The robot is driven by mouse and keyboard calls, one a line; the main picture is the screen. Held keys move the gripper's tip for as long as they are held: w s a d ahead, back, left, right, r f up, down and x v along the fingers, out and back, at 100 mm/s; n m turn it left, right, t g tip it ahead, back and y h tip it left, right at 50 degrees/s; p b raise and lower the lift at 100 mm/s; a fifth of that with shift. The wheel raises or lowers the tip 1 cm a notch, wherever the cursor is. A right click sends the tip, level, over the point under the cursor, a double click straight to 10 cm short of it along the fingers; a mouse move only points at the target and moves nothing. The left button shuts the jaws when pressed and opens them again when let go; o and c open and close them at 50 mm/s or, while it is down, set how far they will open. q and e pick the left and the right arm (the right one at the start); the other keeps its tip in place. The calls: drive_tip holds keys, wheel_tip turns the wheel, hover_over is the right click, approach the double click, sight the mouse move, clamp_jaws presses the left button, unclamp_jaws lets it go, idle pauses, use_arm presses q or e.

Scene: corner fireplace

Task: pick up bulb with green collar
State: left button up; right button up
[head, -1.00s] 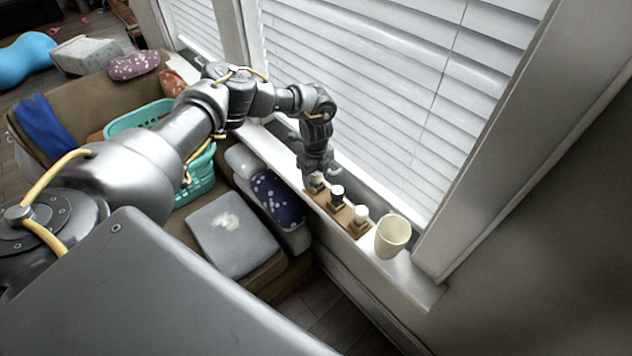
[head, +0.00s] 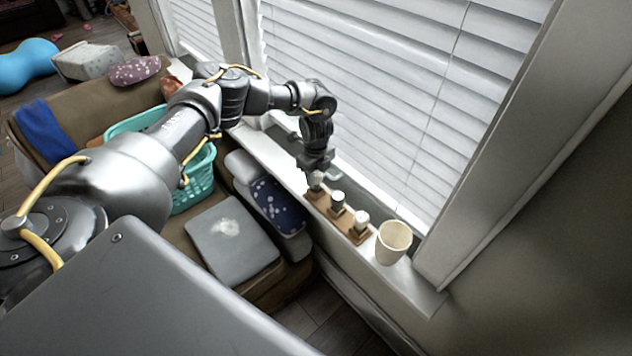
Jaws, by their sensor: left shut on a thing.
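My left gripper (head: 317,180) is above the far left end of a brown wooden holder (head: 347,229) on the window sill. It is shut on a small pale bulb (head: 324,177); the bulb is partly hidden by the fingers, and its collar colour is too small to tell. Beside it in the holder stand a white-topped bulb with a dark collar (head: 338,199) and, nearer, another white-topped bulb (head: 361,217). I cannot make out green on any collar. My right gripper is not in view.
A cream cup (head: 393,242) stands on the white sill (head: 425,290) just right of the holder. Window blinds (head: 400,90) rise close behind. Below left are a grey cushion (head: 232,245), a dark blue patterned cushion (head: 277,205) and a teal basket (head: 203,180).

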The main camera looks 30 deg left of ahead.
use_arm(q)
drive_tip(key=s+d+r, duration=0.7)
drive_tip(key=s+r, duration=0.3)
drive_tip(key=s, duration=0.2)
drive_tip(key=shift+r+b, duration=0.3)
drive_tip(key=shift+r, duration=0.05)
drive_tip(key=shift+s+n, duration=0.1)
drive_tip(key=shift+n, duration=0.2)
